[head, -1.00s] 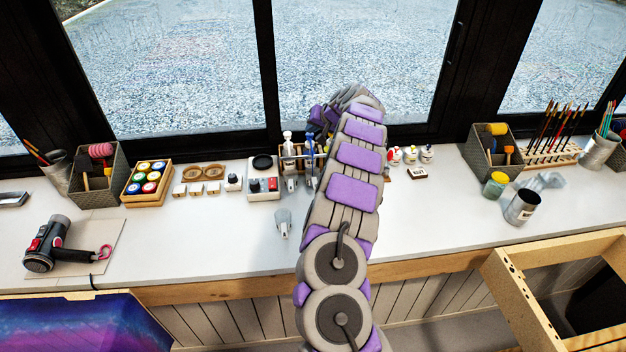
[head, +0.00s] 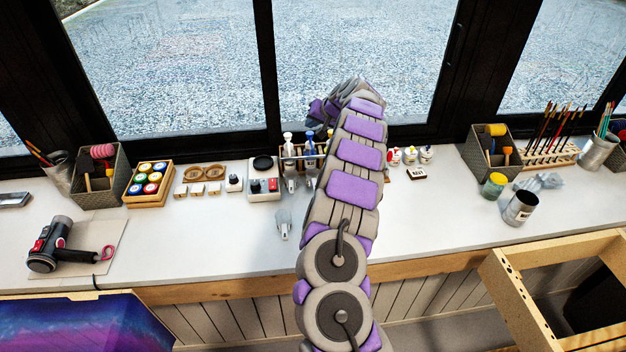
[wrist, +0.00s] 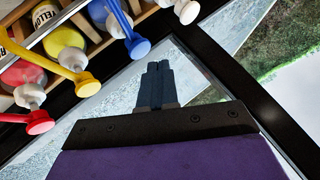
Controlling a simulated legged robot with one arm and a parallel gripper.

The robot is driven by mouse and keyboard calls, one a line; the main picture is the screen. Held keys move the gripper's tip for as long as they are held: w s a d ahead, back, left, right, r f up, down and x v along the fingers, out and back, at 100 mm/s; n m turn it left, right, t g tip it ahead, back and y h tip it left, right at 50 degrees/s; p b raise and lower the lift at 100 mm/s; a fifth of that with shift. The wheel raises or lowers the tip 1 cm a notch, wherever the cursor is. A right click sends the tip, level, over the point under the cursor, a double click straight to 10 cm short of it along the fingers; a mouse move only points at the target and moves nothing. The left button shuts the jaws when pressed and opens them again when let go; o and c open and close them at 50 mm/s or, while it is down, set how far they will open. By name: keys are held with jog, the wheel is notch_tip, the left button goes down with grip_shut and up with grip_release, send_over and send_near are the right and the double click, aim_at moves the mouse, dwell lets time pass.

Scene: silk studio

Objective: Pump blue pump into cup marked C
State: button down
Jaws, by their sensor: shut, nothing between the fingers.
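In the wrist view my gripper (wrist: 157,88) is shut and empty, with its dark fingers pressed together. The blue pump's head (wrist: 138,47) is just left of the fingertips, apart from them. A yellow pump head (wrist: 87,86) and a red pump head (wrist: 39,122) are further left. In the head view the blue pump (head: 310,142) stands in the wooden rack, beside a white pump (head: 288,140). My arm hides the rack's right side, and my gripper cannot be made out there. Small clear cups stand before the rack; no letter C is readable.
A clear cup (head: 283,224) stands alone nearer the counter's front. Small paint bottles (head: 410,155) stand right of my arm. The window is close behind. The front middle of the white counter (head: 225,245) is clear.

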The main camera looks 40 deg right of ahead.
aim_at(312, 134)
notch_tip(312, 134, up, 6)
jog(key=p, duration=0.3)
dwell(0.3)
dwell(0.7)
